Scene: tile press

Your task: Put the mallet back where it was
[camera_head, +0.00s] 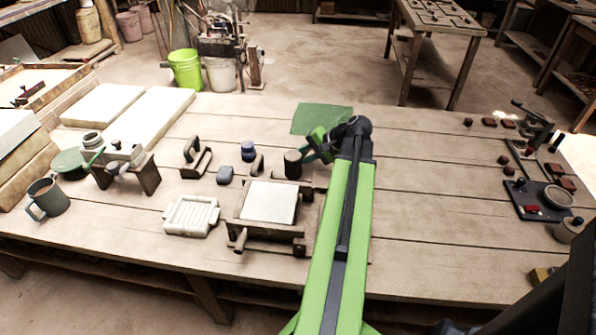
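My gripper (318,146) is at the end of my green arm, just in front of a green mat (310,119) on the bench. Its fingers are small and partly hidden by the wrist, so I cannot tell whether they are open or shut. A dark, round, cylindrical head (292,164), which looks like the mallet's, is just left of the fingers and behind the tile press. Its handle is not clear, and I cannot tell whether my gripper touches it. The tile press (240,229) is a wooden frame with a pale tile (270,202) on top.
A white ribbed tray (191,216), a wooden-handled tool (196,162), a blue jar (248,151) and a grey block (225,175) lie around the press. A mug (47,199) stands at left. A dark board with a dish (540,201) is at right. The bench between arm and board is clear.

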